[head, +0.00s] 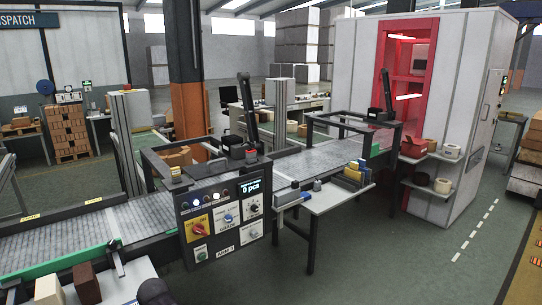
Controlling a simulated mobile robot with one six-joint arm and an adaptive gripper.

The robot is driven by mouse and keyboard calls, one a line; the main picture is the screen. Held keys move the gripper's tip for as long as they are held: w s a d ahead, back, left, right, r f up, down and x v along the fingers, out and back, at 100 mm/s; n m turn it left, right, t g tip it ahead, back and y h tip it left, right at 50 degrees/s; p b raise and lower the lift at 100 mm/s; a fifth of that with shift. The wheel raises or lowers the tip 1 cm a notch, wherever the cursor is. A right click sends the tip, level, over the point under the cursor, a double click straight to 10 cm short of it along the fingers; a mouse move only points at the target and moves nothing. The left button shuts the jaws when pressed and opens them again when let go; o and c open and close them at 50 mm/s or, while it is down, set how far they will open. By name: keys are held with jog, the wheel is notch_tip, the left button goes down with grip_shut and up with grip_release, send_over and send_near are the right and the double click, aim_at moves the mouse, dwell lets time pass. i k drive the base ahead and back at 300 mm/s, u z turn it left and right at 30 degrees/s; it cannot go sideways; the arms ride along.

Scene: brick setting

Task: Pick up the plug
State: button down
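I cannot make out a plug for certain in the head view. Several small items lie on a white side table (322,204) beside the conveyor. They include a small grey piece (317,185) and a blue-and-grey item (292,197), but they are too small to identify. A dark rounded shape (155,291) is cut off at the bottom edge, and I cannot tell what it is. My gripper is not recognisable in this view.
A conveyor (80,229) runs from lower left towards a white and red cabin. A control panel (222,220) stands in front of it. Brown and cream blocks (87,284) lie at bottom left. Shelves (424,190) on the cabin hold items. The green floor at lower right is clear.

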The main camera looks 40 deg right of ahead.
aim_at(251, 154)
jog(key=z, duration=1.1)
jog(key=k, duration=0.9)
jog(key=u, duration=0.05)
jog(key=i, duration=0.75)
jog(key=z, duration=0.05)
